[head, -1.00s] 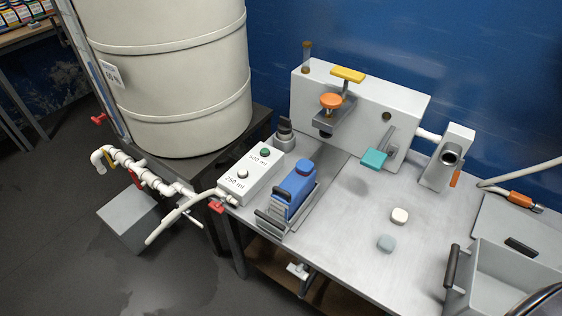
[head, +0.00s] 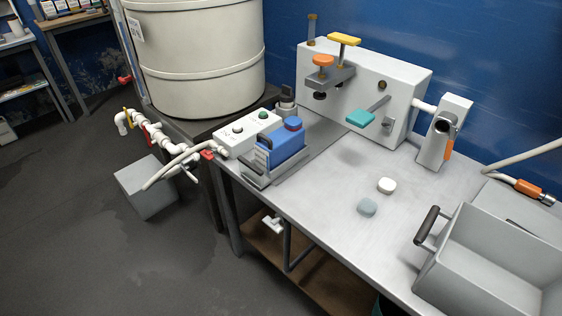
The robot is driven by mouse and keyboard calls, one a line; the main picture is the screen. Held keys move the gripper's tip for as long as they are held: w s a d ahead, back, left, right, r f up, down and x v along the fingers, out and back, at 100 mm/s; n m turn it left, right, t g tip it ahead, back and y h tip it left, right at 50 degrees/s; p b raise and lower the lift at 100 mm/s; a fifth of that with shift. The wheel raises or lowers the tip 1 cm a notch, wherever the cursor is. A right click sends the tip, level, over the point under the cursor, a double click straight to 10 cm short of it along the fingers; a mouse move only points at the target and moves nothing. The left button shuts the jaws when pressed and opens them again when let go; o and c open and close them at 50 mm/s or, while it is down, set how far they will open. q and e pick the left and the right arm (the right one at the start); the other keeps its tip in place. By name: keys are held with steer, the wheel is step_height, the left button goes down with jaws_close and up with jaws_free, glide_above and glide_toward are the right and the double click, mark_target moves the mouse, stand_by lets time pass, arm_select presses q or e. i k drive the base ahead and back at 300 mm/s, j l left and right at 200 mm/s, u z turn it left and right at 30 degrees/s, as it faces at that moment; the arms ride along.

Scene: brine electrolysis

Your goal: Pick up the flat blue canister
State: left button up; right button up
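The flat blue canister (head: 277,146) lies in a grey metal cradle (head: 250,178) on the left part of the steel bench. It has a dark blue cap (head: 293,124) at its far end and a pale label on its near end. It sits just right of a white control box (head: 238,136) with two buttons. Neither of my grippers shows in the head view.
The steel bench (head: 330,214) is mostly clear in front, with a white puck (head: 386,186) and a grey puck (head: 367,207). A white panel (head: 400,90) with coloured handles stands behind. A grey sink-like bin (head: 470,260) is at right. A large cream tank (head: 195,70) stands left.

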mark_target(272, 150)
steer(key=i+j, duration=0.15)
steer(key=j, duration=0.2)
steer(key=i+j, duration=0.15)
steer(key=j, duration=0.25)
steer(key=i+j+z, duration=0.1)
steer(key=j+z, duration=0.25)
steer(key=i+j+z, duration=0.1)
steer(key=j+z, duration=0.6)
